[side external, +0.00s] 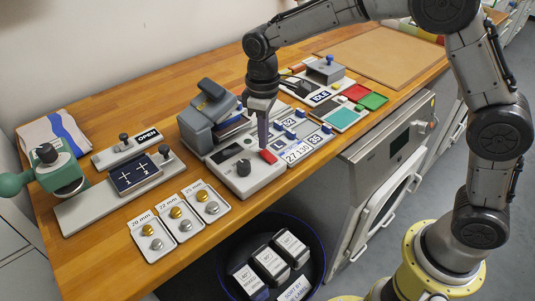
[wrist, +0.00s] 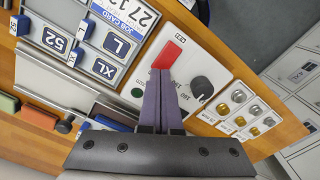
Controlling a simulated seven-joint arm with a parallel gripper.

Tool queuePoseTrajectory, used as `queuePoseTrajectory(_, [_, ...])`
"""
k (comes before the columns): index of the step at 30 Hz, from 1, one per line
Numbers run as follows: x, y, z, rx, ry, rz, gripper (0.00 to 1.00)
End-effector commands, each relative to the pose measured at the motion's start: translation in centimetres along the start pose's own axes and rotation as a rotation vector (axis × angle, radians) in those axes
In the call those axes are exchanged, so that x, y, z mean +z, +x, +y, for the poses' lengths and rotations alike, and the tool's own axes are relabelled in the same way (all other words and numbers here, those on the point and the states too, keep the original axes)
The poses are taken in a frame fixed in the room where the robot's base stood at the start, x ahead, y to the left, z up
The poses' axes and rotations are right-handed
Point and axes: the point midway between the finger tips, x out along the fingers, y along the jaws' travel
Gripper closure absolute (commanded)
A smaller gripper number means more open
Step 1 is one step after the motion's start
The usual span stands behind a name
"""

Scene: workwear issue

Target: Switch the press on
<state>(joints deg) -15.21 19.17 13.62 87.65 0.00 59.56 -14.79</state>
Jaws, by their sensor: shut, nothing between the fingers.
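The press (side external: 207,122) is a grey-blue machine on the bench, with a pale control panel (side external: 247,184) at its front. A red switch (side external: 268,156) and a dark dial (side external: 243,167) sit on the panel. The wrist view shows the red switch (wrist: 168,52), the dial (wrist: 202,88) and a small green round spot (wrist: 137,93). My gripper (side external: 264,147) points down at the red switch, shut and empty. In the wrist view its fingertips (wrist: 161,72) lie at the switch's near end. I cannot tell whether they touch it, or which way it is tipped.
Size tags and a job card (side external: 298,152) lie right of the panel. Trays of round snaps (side external: 208,203) lie in front of it. A board marked OPEN (side external: 130,148) and a green-handled tool (side external: 50,170) stand left. A dark bin (side external: 237,258) with boxes is below the bench edge.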

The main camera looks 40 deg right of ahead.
Motion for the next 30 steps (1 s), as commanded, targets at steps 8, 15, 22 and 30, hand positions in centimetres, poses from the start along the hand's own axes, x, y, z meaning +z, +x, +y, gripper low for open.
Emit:
queuePoseTrajectory(8, [0.0,0.2,0.0,0.0,0.0,0.0,1.0])
queuePoseTrajectory(15, [0.0,0.6,0.0,0.0,0.0,-0.001,1.0])
queuePoseTrajectory(22, [0.0,0.9,0.0,0.0,0.0,-0.001,1.0])
queuePoseTrajectory(30, [0.0,1.2,0.0,0.0,0.0,0.0,1.0])
